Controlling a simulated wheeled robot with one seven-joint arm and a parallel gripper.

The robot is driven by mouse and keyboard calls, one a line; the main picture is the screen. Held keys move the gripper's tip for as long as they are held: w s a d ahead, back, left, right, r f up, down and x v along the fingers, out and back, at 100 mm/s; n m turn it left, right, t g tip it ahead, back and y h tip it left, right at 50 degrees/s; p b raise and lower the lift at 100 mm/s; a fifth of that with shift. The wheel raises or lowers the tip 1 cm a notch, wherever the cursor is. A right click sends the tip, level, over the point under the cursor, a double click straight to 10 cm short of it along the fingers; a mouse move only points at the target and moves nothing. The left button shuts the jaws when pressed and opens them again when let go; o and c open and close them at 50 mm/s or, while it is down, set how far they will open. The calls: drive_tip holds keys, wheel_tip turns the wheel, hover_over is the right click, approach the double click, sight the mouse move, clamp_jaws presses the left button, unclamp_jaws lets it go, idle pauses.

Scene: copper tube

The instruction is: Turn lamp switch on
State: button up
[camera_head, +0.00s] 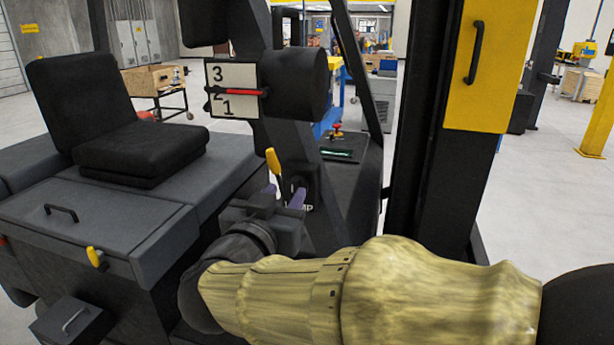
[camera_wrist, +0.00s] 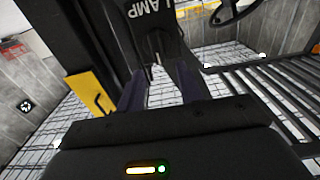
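The lamp switch panel (camera_wrist: 152,22) is a dark plate with the white word LAMP, at the top of the wrist view. A small pale switch lever (camera_wrist: 157,46) shows on its lower part, between the lines of my fingers. In the head view the panel (camera_head: 307,206) is partly hidden, with only the letters MP readable. My gripper (camera_wrist: 160,80) is open, with two purplish fingers spread and nothing visible between them. In the head view my gripper (camera_head: 283,193) is close in front of the panel. I cannot tell whether the fingers touch the panel.
A yellow-handled lever (camera_head: 273,163) stands just above my gripper. A dial board (camera_head: 233,90) with a red pointer is higher up. A black seat (camera_head: 125,145) is left. A dark post with a yellow panel (camera_head: 490,65) rises right.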

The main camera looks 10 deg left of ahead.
sight(292, 184)
drive_tip(key=w, duration=0.4)
drive_tip(key=shift+w+d+p, duration=0.1)
drive_tip(key=shift+d+p, duration=0.05)
drive_tip(key=shift+p, duration=0.25)
clamp_jaws()
